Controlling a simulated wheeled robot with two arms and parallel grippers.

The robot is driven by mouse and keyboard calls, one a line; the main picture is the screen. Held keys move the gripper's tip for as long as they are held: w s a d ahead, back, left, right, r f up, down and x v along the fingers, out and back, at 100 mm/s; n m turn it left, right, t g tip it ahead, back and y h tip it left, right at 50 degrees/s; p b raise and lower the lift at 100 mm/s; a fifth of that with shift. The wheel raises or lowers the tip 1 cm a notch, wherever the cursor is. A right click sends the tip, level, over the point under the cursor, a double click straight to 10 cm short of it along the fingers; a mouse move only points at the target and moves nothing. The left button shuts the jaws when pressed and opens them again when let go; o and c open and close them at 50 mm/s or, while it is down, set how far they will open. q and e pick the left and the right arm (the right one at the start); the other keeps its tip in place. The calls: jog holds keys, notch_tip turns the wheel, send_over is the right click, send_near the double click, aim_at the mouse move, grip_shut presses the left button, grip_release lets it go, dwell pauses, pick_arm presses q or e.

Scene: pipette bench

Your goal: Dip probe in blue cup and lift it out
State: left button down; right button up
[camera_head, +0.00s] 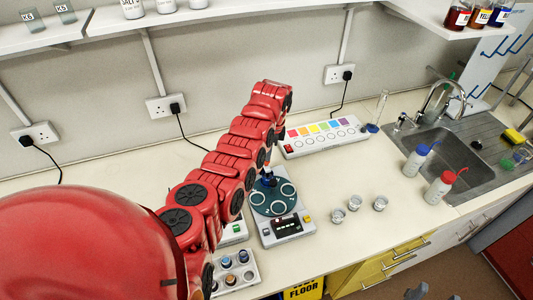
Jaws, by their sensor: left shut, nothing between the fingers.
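My left arm reaches over the bench from the left, and its wrist points down at a teal round plate (262,206) with white rings on a grey bench device. My left gripper (269,181) is small in view just above this plate and largely hidden by the arm; it is shut and empty. A blue cup (226,262) appears to sit in a pale tray (250,284) with several small cups, partly behind my arm. I cannot make out the probe for certain. My right gripper is not in view.
A white strip with coloured squares (325,127) lies behind the device. Two wash bottles (416,161) stand before the sink (452,150). The front right bench is mostly clear. A shelf (180,17) runs above.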

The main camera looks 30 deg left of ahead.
pick_arm(q)
jog(key=w+d+r, duration=0.1)
jog(key=d+r, duration=0.1)
jog(key=r, duration=0.7)
jog(key=w+d+r, duration=0.1)
jog(key=d+r, duration=0.1)
jog(key=r, duration=0.7)
jog(key=shift+w+d+r, duration=0.15)
jog(key=shift+r, duration=0.1)
jog(key=shift+f, duration=0.1)
dwell(0.5)
